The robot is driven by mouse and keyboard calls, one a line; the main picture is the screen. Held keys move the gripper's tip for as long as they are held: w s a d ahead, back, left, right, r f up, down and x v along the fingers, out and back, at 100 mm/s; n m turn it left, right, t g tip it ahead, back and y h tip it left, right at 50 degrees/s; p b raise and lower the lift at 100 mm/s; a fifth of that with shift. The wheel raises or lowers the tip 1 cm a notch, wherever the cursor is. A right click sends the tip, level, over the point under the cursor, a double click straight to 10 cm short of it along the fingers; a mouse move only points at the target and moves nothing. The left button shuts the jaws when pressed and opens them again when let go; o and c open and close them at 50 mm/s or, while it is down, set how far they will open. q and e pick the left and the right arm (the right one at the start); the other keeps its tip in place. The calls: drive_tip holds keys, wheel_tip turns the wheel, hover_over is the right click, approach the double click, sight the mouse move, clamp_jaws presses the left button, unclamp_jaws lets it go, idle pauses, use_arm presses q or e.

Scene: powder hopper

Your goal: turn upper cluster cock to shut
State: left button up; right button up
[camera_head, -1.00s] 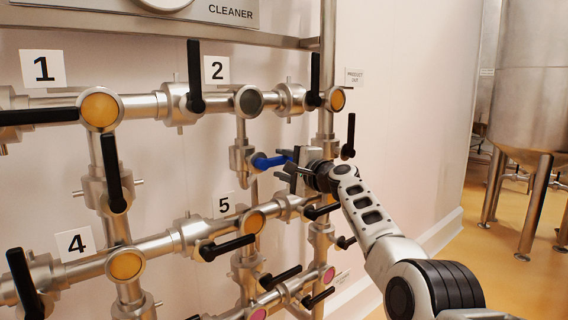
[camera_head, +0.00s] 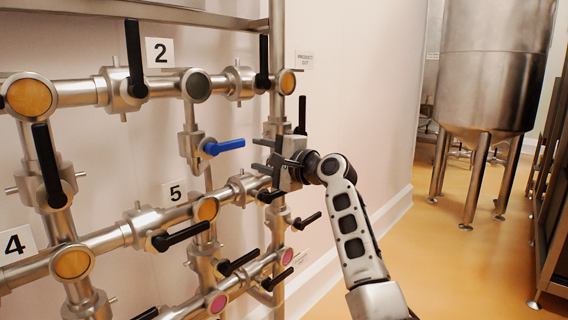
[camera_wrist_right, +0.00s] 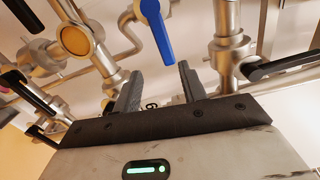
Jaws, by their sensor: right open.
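A cock with a blue lever (camera_head: 224,146) sits on a short vertical pipe below the upper pipe run, under the number 2 sign. Its lever points right, close to level, in the head view. My right gripper (camera_head: 258,155) is open and empty, just right of the lever's tip with a small gap between them. In the right wrist view the blue lever (camera_wrist_right: 156,32) shows ahead of the two spread fingers of my right gripper (camera_wrist_right: 158,84), with nothing between them. My left gripper is not in view.
Several black-handled valves surround the spot, including an upright one (camera_head: 301,115) just behind my right gripper and one (camera_head: 180,236) lower left. The upper pipe (camera_head: 66,92) runs above. A steel tank (camera_head: 490,80) stands at the right, with open floor (camera_head: 440,250) before it.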

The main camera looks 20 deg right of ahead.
drive_tip(key=v, duration=0.6)
drive_tip(key=shift+s+b, duration=0.2)
drive_tip(key=shift+b, duration=0.1)
drive_tip(key=shift+d, duration=0.1)
drive_tip(key=s+f+n+g+h, duration=0.15)
drive_tip(key=s+f, duration=0.25)
drive_tip(key=f, duration=0.6)
drive_tip(key=s+f+n+h, duration=0.2)
drive_tip(key=s+f+n, duration=0.15)
drive_tip(key=f, duration=0.65)
drive_tip(key=s+f+n+g+h, duration=0.15)
drive_tip(key=s+f, duration=0.25)
drive_tip(key=f, duration=0.6)
drive_tip(key=s+a+f+n, duration=0.2)
drive_tip(key=s+f+n, duration=0.1)
drive_tip(key=s, duration=0.5)
drive_tip(key=s+a+f+n+g, duration=0.1)
drive_tip(key=s+f+n, duration=0.2)
drive_tip(key=s+f, duration=0.2)
drive_tip(key=s+a+f+n+g, duration=0.1)
drive_tip(key=s+a+f+n, duration=0.1)
drive_tip(key=s, duration=0.9)
wheel_tip(320, 180, down, 3)
drive_tip(key=shift+a+r+n+h, duration=0.15)
drive_tip(key=shift+a+n+h, duration=0.2)
drive_tip(key=shift+n, duration=0.4)
